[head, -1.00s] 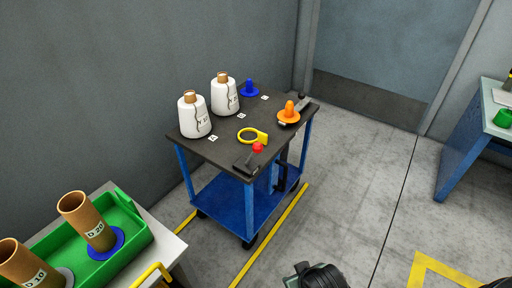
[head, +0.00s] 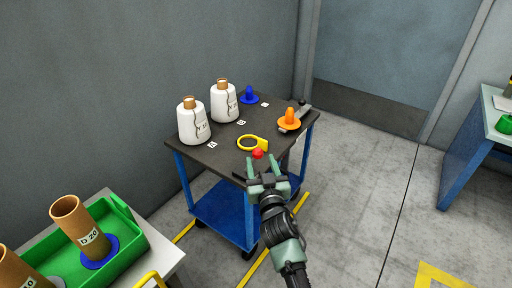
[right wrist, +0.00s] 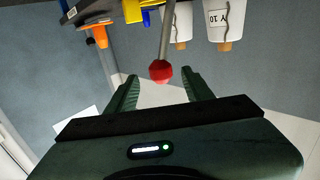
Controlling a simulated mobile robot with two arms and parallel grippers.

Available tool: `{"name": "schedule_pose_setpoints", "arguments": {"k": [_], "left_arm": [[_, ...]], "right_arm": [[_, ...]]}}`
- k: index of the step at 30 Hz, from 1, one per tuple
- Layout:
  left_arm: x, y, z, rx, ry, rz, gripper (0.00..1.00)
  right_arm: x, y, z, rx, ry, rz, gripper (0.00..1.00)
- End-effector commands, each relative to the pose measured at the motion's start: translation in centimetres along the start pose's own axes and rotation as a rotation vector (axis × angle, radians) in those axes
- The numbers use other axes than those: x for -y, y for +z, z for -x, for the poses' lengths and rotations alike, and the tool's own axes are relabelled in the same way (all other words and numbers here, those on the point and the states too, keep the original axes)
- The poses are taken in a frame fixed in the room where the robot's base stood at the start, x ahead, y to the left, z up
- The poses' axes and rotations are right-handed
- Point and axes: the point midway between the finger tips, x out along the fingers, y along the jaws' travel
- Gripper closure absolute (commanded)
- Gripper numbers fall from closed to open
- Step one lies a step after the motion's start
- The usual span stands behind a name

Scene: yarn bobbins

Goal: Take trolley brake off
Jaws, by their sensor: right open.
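The trolley (head: 222,162) has a dark top and a blue frame and stands in the middle of the head view. The brake lever's red knob (head: 257,154) is at the trolley's near edge; in the right wrist view the red knob (right wrist: 161,72) sits on a grey rod. My right gripper (head: 263,160) is open, with its fingers pointing at the knob. In the right wrist view the knob lies between the two fingers (right wrist: 160,88) in the picture, touching neither. My left gripper is not in view.
A green tray (head: 128,240) with cardboard tubes is at lower left.

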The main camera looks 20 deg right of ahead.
Motion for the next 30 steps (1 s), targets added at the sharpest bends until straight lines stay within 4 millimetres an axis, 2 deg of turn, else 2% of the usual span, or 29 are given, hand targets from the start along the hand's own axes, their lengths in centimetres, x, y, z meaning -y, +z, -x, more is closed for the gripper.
{"name": "schedule_pose_setpoints", "arguments": {"k": [5,15,19,27,30], "left_arm": [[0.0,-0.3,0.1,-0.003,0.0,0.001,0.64],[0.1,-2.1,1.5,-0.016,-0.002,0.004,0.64],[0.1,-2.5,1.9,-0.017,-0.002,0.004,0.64],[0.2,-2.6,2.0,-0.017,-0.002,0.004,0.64],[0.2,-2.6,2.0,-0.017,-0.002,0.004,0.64]], "right_arm": [[0.2,-0.2,-2.0,-0.011,-0.006,0.002,0.49],[0.2,-0.1,-6.9,-0.008,-0.005,0.001,0.49],[0.2,-0.2,-7.7,-0.008,-0.005,0.0,0.49],[0.2,-0.2,-7.8,-0.007,-0.004,0.0,0.49],[0.2,-0.2,-7.8,-0.007,-0.004,0.0,0.76]]}}
